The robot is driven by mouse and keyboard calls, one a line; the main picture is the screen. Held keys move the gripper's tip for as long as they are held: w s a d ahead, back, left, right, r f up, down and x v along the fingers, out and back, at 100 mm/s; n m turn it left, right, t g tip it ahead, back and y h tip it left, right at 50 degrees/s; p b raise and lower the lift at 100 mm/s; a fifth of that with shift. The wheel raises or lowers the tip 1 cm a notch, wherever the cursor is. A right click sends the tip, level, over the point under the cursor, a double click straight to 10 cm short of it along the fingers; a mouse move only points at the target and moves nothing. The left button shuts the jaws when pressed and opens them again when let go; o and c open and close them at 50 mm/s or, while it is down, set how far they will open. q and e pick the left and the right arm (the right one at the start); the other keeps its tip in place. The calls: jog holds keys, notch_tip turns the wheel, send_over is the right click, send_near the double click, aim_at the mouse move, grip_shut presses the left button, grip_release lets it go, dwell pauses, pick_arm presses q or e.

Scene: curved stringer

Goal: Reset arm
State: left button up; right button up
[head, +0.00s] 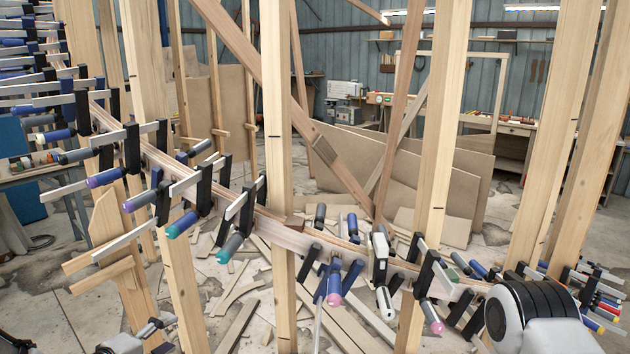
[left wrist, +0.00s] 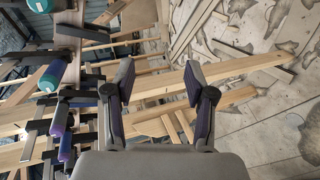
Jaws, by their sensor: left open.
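My left gripper (head: 157,337) is low at the left in the head view, below the curved wooden stringer (head: 172,166). In the left wrist view the same gripper (left wrist: 160,72) has its two dark fingers spread apart, with nothing held between them. A pale wooden post (left wrist: 235,69) crosses the view beyond the fingers. The stringer runs down from upper left to lower right, with clamps along it. My right arm (head: 535,318) shows as a white and black part at the lower right; its gripper cannot be made out.
Upright timber posts (head: 277,120) stand around the stringer. Clamp bars and coloured handles (head: 182,224) stick out close above my left gripper. Loose boards (head: 352,325) lie on the cracked floor. Plywood sheets (head: 440,180) and a workbench (head: 515,130) are farther back.

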pick_arm(q)
jog(key=s+d+f+m+g+b, duration=0.1)
jog(key=s+d+f+g, duration=0.15)
jog(key=f, duration=0.55)
jog(key=s+d+f+m+g, duration=0.1)
jog(key=s+d+f+g, duration=0.2)
jog(key=f, duration=0.4)
jog(key=s+f+m+g+y, duration=0.1)
jog(key=s+f+m+g, duration=0.1)
jog(key=s+f, duration=0.3)
jog(key=s+f+m+g+y+b, duration=0.1)
jog(key=s+f+m, duration=0.4)
jog(key=s, duration=0.7)
jog(key=s+f+m+g+y, duration=0.2)
jog(key=s+f+m+g, duration=0.2)
jog(key=s, duration=0.4)
jog(key=shift+s+d+f+g, duration=0.15)
jog(key=shift+d+f+g, duration=0.25)
jog(key=shift+f, duration=0.2)
pick_arm(e)
notch_tip(320, 180, down, 3)
jog(key=shift+w+f, duration=0.1)
pick_arm(q)
jog(key=shift+y, duration=0.3)
